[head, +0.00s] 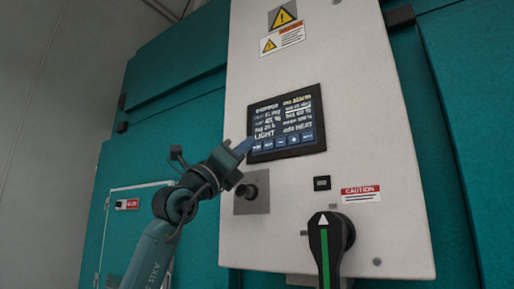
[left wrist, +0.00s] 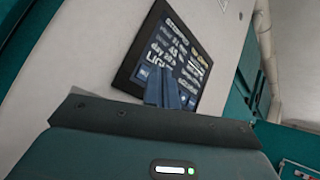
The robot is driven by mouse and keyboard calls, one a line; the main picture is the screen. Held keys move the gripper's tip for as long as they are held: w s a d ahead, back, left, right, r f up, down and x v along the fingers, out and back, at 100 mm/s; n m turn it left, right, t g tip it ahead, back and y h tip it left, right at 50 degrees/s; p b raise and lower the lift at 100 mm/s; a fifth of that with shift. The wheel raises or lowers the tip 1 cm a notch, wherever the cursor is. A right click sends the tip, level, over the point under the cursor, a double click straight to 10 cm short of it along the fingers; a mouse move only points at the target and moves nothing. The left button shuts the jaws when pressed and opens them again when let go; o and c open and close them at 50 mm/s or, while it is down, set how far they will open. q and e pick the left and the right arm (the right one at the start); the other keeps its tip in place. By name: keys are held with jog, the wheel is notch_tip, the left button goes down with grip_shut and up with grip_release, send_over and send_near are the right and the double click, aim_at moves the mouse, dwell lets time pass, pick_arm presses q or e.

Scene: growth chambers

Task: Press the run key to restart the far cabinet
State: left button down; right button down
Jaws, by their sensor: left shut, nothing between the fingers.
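The far cabinet is teal with a pale control panel (head: 340,90) on its front. A dark touch screen (head: 287,122) on the panel shows white text, with "STOPPED" at the upper left, and a row of blue keys along the bottom. It also shows tilted in the left wrist view (left wrist: 178,45). The key labels are too small to read surely. My left gripper (head: 244,146) is shut and empty, its blue fingertips at the screen's lower left corner, by the leftmost key. In the left wrist view the fingertips (left wrist: 162,88) overlap the lower keys; I cannot tell whether they touch. My right gripper is out of view.
Below the screen are a black knob (head: 249,191) on a metal plate, a small black socket (head: 322,183), and a large black rotary handle with a green stripe (head: 324,250). Warning labels (head: 283,40) are above. A white-framed door (head: 128,225) is at left.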

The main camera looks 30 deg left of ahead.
pick_arm(q)
jog(key=shift+w, duration=0.1)
dwell(0.7)
jog(key=shift+w, duration=0.35)
jog(key=shift+w+p, duration=0.3)
jog(key=shift+p, duration=0.15)
dwell(0.4)
jog(key=shift+s, duration=0.1)
jog(key=shift+s+f+b, duration=0.1)
jog(key=shift+s+b, duration=0.2)
jog(key=shift+b, duration=0.15)
jog(key=shift+s, duration=0.35)
